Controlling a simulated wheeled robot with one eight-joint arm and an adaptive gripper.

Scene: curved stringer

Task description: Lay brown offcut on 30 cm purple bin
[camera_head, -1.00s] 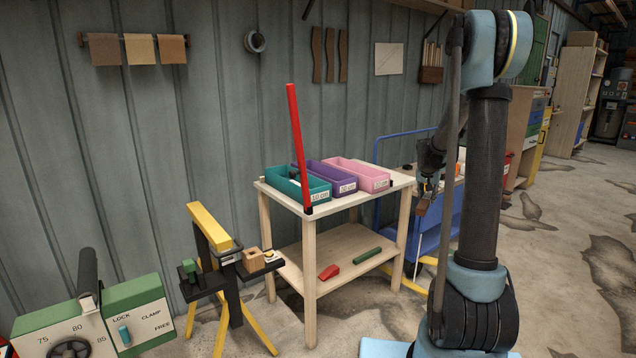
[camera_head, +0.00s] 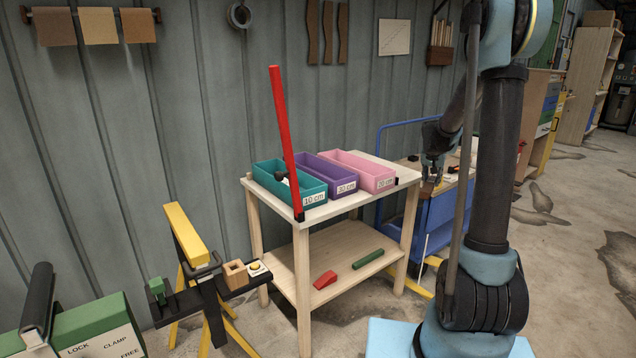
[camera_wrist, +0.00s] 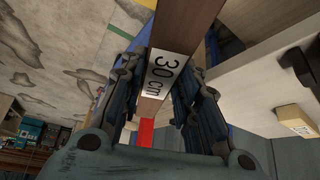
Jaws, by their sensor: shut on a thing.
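My gripper (camera_head: 432,172) is shut on the brown offcut (camera_head: 428,188), to the right of the small wooden table and beside the blue cart. In the wrist view the brown offcut (camera_wrist: 152,105) lies between both fingers of my gripper (camera_wrist: 160,85), and its white label reads 30 cm. The purple bin (camera_head: 337,196) stands on the table top between the teal and pink bins; its small label appears to read 30 cm. The offcut is apart from the purple bin, to its right. The bin's inside is only partly visible.
The teal bin (camera_head: 280,187) and pink bin (camera_head: 370,180) flank the purple one. A tall red bar (camera_head: 285,135) rises at the table's front left corner. Red and green pieces lie on the lower shelf (camera_head: 350,250). A blue cart (camera_head: 440,215) stands to the right.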

